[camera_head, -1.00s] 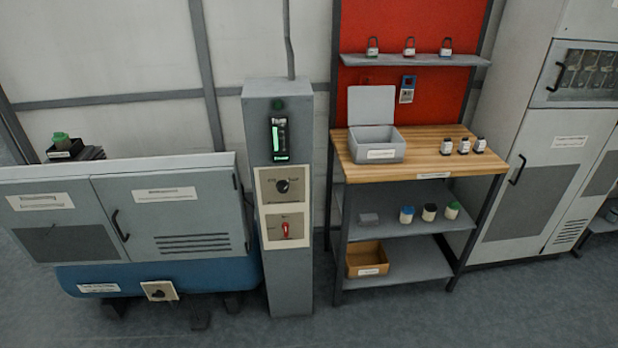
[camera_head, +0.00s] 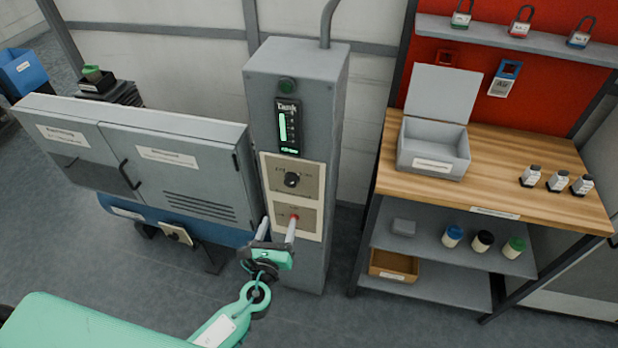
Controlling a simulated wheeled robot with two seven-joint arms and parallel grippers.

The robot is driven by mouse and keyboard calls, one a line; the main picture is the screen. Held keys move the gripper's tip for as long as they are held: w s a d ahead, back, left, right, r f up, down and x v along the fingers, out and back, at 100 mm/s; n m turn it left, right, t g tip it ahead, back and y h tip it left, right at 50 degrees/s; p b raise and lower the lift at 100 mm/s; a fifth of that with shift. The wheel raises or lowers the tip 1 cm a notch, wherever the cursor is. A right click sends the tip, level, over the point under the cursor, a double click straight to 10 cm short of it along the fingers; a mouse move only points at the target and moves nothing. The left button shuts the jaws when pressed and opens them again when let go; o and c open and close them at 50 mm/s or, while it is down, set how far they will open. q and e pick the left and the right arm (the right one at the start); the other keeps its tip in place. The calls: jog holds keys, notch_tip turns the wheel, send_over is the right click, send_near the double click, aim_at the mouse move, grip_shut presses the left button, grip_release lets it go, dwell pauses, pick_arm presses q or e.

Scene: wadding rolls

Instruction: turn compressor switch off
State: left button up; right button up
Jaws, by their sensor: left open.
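A grey control post (camera_head: 300,90) carries two cream plates. The upper plate has a black rotary knob (camera_head: 291,180), and the lower one has a red handle (camera_head: 294,217), now partly covered by a gripper finger. The labels are too small to read, so I cannot tell for sure which is the compressor switch. My left gripper (camera_head: 278,226) is open, its two fingers pointing at the lower plate, just below the black knob. Whether a finger touches the plate or handle cannot be told. My right gripper is not in view.
A grey cabinet (camera_head: 150,160) over a blue tank (camera_head: 128,203) stands left of the post. A wooden-topped bench (camera_head: 500,150) with an open grey box (camera_head: 432,150) and a padlock shelf (camera_head: 545,42) stands right. A lit gauge (camera_head: 288,127) sits above the knob.

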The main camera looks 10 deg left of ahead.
aim_at(290, 184)
pick_arm(q)
jog(key=w, duration=0.4)
jog(key=w+p, duration=0.1)
jog(key=w, duration=0.3)
jog(key=w+p, duration=0.1)
jog(key=w, duration=0.3)
jog(key=shift+w+a, duration=0.2)
jog(key=shift+a, duration=0.1)
jog(key=shift+w+p, duration=0.3)
jog(key=shift+w, duration=0.1)
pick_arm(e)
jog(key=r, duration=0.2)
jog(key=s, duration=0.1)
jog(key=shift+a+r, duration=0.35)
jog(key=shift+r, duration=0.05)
pick_arm(q)
jog(key=c, duration=1)
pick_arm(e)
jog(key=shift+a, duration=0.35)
